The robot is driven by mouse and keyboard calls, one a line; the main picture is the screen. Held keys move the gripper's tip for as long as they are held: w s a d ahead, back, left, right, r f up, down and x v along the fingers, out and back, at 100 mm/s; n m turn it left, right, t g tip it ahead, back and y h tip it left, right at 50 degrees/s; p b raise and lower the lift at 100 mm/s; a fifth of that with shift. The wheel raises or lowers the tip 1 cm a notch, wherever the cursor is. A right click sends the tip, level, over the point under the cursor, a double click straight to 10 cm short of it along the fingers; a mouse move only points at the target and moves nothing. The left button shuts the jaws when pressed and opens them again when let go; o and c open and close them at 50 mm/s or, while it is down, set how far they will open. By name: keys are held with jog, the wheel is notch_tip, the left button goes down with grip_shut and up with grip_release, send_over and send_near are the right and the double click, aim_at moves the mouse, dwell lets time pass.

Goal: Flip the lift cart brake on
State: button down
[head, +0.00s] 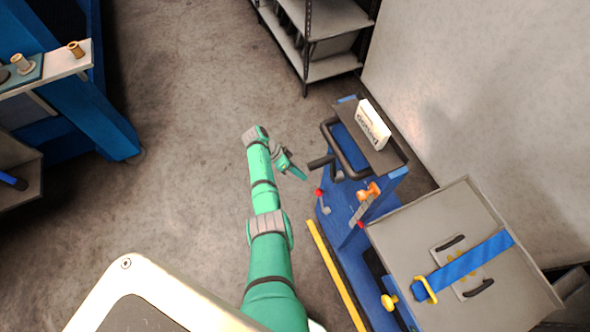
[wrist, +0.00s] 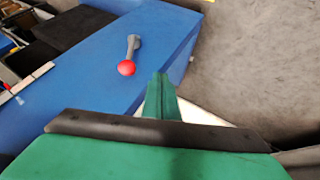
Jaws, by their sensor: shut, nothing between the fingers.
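The lift cart (head: 342,205) is blue and stands right of my arm in the head view. A short grey lever with a red ball knob (head: 319,192) sits on its side nearest my gripper. In the wrist view this red-knobbed lever (wrist: 127,68) stands on the blue cart body (wrist: 85,85), its knob toward the camera. My gripper (head: 303,177) is shut and empty. Its green fingers (wrist: 160,90) show in the wrist view, just right of and below the knob. In the head view the fingertips are close to the knob; I cannot tell whether they touch.
A metal shelf (head: 335,66) stands behind. Open floor (head: 190,150) lies left of my arm.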

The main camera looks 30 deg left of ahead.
jog(key=shift+s+d+f, duration=0.25)
jog(key=shift+d, duration=0.65)
jog(key=shift+s+d+f, duration=0.2)
jog(key=shift+d+f, duration=0.1)
jog(key=shift+d, duration=0.6)
jog(key=shift+s+d+f, duration=0.25)
jog(key=shift+d, duration=0.65)
